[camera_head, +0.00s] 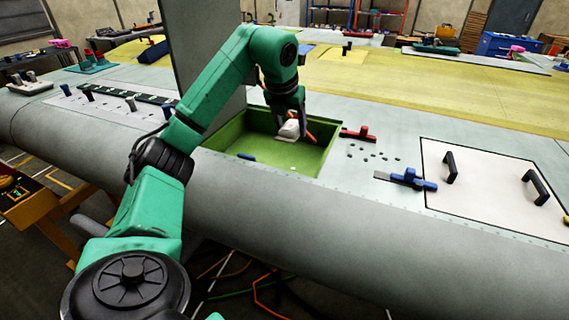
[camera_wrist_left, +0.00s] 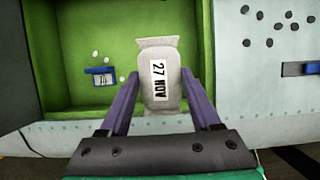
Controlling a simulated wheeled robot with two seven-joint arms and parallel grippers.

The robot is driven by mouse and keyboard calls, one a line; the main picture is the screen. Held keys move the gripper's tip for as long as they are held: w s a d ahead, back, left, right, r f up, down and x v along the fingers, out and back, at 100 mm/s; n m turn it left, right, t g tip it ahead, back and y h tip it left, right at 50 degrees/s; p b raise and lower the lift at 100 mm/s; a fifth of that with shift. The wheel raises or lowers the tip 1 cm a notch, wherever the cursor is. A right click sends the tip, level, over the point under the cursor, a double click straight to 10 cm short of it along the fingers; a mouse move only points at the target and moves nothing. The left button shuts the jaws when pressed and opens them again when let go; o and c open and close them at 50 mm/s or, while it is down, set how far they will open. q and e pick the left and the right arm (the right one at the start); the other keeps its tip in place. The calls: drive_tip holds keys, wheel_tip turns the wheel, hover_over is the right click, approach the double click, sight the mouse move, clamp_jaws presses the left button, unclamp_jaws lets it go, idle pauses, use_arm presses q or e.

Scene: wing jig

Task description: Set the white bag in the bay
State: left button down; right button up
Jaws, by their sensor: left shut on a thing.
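The white bag (camera_wrist_left: 160,88) has a label reading "27 NOV" in the left wrist view. My left gripper (camera_wrist_left: 163,98) is shut on it, with one purple finger on each side. In the head view the bag (camera_head: 289,130) hangs at the left gripper (camera_head: 287,122), over the open green bay (camera_head: 228,167) in the wing. The bay's green floor also shows behind the bag in the left wrist view (camera_wrist_left: 75,30). I cannot tell whether the bag touches the floor. My right gripper is not in view.
A blue item (camera_wrist_left: 98,71) and several small white pieces lie in the bay. A raised grey panel (camera_head: 205,50) stands at the bay's back left. A red tool (camera_head: 358,134), a blue tool (camera_head: 407,179) and a white cover with black handles (camera_head: 490,190) lie to the right.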

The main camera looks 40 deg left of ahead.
use_arm(q)
drive_tip(key=f, duration=1.3)
drive_tip(key=shift+w+a+p, duration=0.2)
drive_tip(key=shift+a+p, duration=0.1)
drive_tip(key=shift+s+d+f, duration=0.1)
drive_tip(key=shift+f, duration=0.5)
drive_tip(key=shift+f+b, duration=0.5)
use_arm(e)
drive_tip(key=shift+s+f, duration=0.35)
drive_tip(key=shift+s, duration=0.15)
use_arm(q)
drive_tip(key=shift+c, duration=0.5)
unclamp_jaws()
